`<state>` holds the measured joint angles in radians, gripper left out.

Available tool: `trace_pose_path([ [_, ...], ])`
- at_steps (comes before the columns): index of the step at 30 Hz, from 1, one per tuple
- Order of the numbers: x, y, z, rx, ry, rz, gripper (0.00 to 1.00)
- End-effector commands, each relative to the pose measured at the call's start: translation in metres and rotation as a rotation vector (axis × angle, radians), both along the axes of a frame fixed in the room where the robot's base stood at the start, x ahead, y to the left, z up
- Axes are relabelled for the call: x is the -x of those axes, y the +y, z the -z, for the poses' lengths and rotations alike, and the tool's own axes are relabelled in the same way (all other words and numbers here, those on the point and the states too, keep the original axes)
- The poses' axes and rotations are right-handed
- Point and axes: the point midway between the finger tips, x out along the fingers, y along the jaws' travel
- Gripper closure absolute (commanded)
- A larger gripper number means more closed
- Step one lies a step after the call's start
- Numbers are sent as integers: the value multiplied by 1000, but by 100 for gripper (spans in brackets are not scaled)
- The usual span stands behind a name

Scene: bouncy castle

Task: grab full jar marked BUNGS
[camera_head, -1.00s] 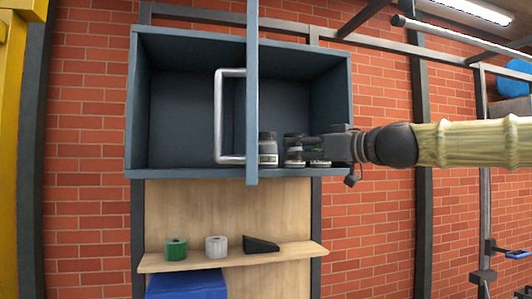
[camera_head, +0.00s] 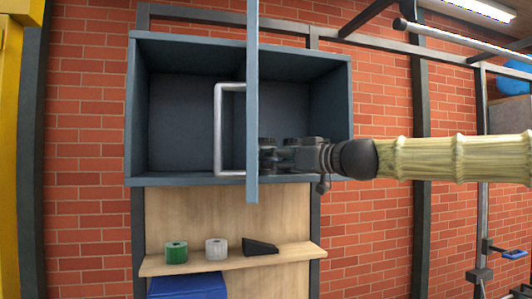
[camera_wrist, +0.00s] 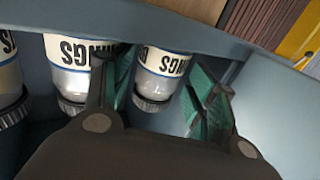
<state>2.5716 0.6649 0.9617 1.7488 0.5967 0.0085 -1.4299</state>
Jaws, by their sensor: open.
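Several clear jars with dark lids stand in a row in the blue-grey cupboard. In the wrist view they appear upside down. Another jar (camera_wrist: 68,75) with a similar label is just left of the left finger, and a third is cut off at the left edge (camera_wrist: 8,75). Pale contents show below the labels; I cannot tell how full each is. In the head view my gripper (camera_head: 292,155) hides most of the jars.
The cupboard (camera_head: 240,180) has a front lip and side walls close to my gripper. A door edge with a handle (camera_head: 218,130) stands out in front of it. Below, a wooden shelf (camera_head: 210,262) holds a green roll (camera_head: 176,252), a white roll (camera_head: 216,248) and a black wedge (camera_head: 260,247).

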Motion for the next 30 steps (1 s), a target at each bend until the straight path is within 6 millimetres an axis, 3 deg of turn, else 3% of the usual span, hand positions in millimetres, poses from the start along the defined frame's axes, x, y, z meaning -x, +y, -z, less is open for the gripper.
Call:
trace_pose_path([
  [7, -13, 14, -1, -1, 1, -1, 42],
  [16, -14, 16, 0, -1, -1, 0, 42],
  [17, -14, 16, 0, -1, -1, 0, 44],
  [23, -14, 16, 0, 0, 0, 0, 79],
  [30, -14, 16, -1, -1, -1, 0, 79],
])
